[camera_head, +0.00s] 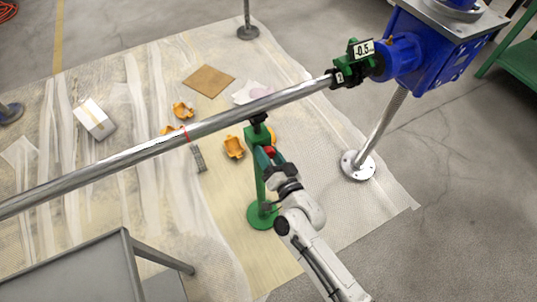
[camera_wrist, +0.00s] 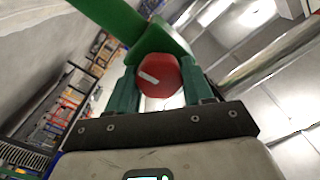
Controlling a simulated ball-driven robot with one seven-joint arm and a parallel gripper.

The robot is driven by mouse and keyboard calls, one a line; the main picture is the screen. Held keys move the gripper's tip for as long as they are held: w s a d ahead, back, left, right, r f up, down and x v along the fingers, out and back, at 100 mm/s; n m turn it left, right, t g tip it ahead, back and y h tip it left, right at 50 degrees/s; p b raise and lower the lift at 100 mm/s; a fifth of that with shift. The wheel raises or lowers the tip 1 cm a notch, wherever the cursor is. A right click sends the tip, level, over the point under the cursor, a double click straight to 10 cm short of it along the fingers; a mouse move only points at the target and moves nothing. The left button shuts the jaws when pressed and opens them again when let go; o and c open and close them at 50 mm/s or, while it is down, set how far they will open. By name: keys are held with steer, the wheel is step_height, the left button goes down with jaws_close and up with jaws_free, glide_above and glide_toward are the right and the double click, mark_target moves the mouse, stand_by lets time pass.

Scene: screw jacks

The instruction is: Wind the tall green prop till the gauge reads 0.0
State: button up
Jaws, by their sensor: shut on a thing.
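The tall green prop (camera_head: 259,185) stands upright on a round green foot under the long steel shaft (camera_head: 235,118). Its dark head is at the underside of the shaft. The gauge (camera_head: 360,50) on the shaft near the blue machine reads -0.5. My gripper (camera_head: 271,158) is at the upper part of the prop, shut on its red knob (camera_head: 269,151). In the wrist view the red knob (camera_wrist: 159,76) sits between the two green fingers of my gripper (camera_wrist: 160,92), with a green prop part (camera_wrist: 125,20) above it. The fingertips are partly hidden.
A blue machine (camera_head: 425,55) on a steel leg with a round foot (camera_head: 357,165) is at upper right. Orange castings (camera_head: 234,147), a brown board (camera_head: 208,80) and a white box (camera_head: 94,118) lie on the floor sheet. A grey table (camera_head: 80,270) is at lower left.

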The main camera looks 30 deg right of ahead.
steer(key=shift+m, duration=0.5)
steer(key=o, duration=1)
steer(key=s+b, duration=0.1)
steer(key=s, duration=0.9)
steer(key=shift+s, duration=0.4)
stand_by(1.0)
